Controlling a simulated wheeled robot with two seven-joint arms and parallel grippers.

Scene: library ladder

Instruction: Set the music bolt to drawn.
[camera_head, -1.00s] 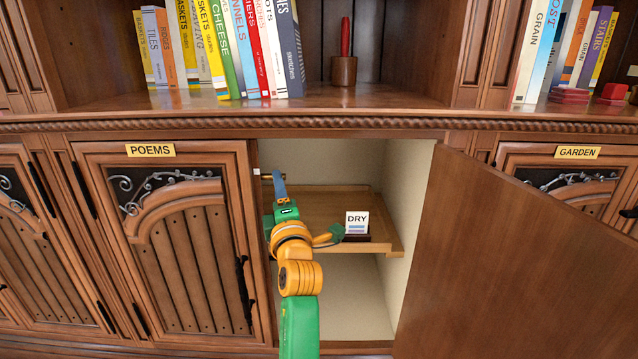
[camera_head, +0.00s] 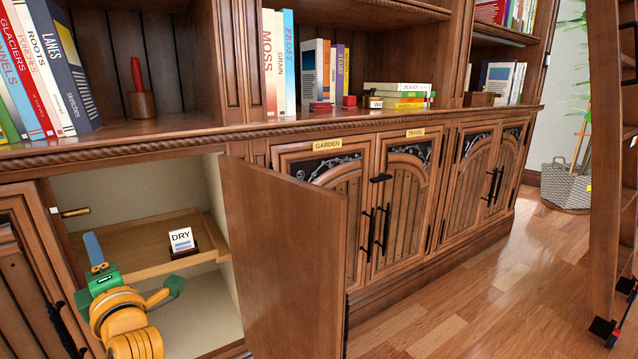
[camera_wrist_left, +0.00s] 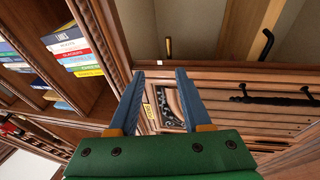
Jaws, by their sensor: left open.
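A small brass bolt (camera_head: 75,212) shows inside the open cabinet, at its left edge beside a small white plate. No music label is readable, so I cannot confirm that it is the music bolt. My left gripper (camera_head: 93,248) is in front of the open cabinet, just below the bolt in the picture, apart from it. In the left wrist view the blue fingers (camera_wrist_left: 160,72) are spread with nothing between them. A brass piece (camera_wrist_left: 168,47) lies beyond the fingertips there. My right gripper is not in view.
The open cabinet door (camera_head: 285,260) stands out to the right of the cabinet. A DRY card (camera_head: 181,240) stands on the inner shelf (camera_head: 130,250). A ladder (camera_head: 610,170) stands at the far right. The wooden floor (camera_head: 490,290) between is clear.

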